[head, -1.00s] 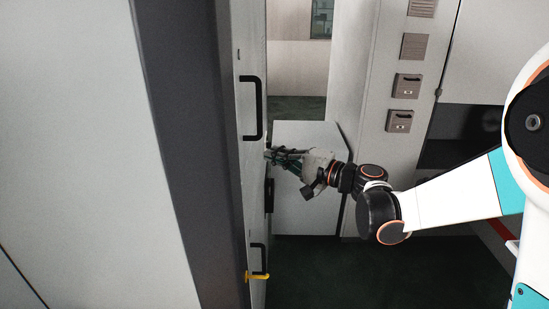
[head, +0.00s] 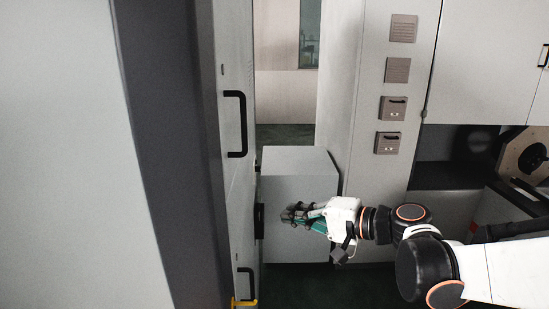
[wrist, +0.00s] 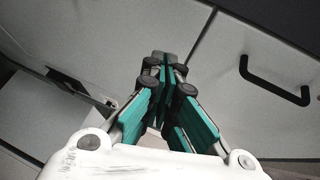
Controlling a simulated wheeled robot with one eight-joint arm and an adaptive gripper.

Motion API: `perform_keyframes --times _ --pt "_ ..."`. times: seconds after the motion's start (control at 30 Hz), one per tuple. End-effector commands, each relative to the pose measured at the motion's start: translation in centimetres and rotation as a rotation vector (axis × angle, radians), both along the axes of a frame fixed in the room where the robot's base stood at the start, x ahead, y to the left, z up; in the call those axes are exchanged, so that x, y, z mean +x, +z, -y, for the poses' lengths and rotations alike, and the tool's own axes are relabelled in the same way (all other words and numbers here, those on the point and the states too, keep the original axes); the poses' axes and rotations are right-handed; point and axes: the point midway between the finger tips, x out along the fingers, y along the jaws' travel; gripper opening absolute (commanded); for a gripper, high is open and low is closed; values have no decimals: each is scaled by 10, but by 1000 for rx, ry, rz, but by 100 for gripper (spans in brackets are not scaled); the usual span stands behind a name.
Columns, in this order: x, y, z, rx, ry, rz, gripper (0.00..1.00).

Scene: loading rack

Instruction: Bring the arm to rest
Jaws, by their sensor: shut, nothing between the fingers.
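My gripper (head: 290,214) is in the lower middle of the head view, to the right of a tall grey cabinet with black handles (head: 236,124). It is shut and empty, pointing left. A grey box-like block (head: 300,180) stands behind it, and a gap seems to lie between the gripper and the cabinet. In the wrist view the closed teal fingers (wrist: 166,62) point up the picture towards pale panels. A black handle (wrist: 275,82) shows there to the right of the fingertips, apart from them. My arm runs from the gripper to the lower right of the head view.
A yellow latch (head: 243,303) sits low on the cabinet. A grey column with several vents and boxes (head: 390,108) stands right of centre. At the right is a dark recess (head: 445,155) holding a round-holed panel (head: 525,155). Dark floor shows below the gripper.

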Motion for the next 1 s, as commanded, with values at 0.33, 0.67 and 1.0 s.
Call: perform_keyframes --times 0.33,0.67,1.0 --pt "-90 -128 27 -541 -5 -21 0" --pt "-167 -222 96 -1044 -2 17 0" --pt "-200 -254 139 -1310 4 57 0"
